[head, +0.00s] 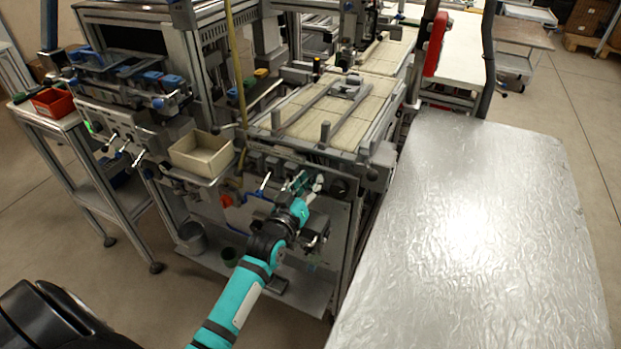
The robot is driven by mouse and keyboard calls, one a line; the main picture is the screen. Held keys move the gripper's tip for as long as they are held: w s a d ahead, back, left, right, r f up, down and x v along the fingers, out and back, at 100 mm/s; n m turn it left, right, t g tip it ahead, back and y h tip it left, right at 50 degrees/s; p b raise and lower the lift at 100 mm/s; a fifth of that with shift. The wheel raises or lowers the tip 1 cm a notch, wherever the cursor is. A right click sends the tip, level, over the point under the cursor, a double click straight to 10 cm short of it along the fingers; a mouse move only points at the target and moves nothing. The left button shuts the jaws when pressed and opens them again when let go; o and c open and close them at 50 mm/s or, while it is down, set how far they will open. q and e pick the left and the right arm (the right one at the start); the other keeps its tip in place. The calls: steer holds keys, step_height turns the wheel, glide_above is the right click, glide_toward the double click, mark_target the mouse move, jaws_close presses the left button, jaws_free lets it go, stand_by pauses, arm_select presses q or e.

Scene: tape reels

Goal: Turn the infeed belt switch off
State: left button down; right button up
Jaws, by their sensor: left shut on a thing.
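My left gripper (304,183), on a teal and black arm, reaches to the front panel (340,212) below the belt bed. It is shut on a small switch handle on that panel, apparently the infeed belt switch. The fingers hide most of this switch, so its setting cannot be read. Another lever with a pale handle (265,182) stands just left of the gripper. The belt bed (388,88), with beige slats and grey rails, lies above the panel. My right gripper is not in view.
A beige bin (202,153) sits on a bracket left of the panel. A red bin (53,102) stands on the side bench. A shiny silver-topped table (440,240) fills the right. A grey bucket (192,237) stands on the lower shelf.

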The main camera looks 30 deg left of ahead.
arm_select(q)
steer(key=shift+a+n+p, duration=0.1)
steer(key=shift+n+p, duration=0.3)
steer(key=shift+n, duration=0.8)
steer(key=shift+f, duration=0.1)
steer(key=c, duration=1.1)
jaws_free()
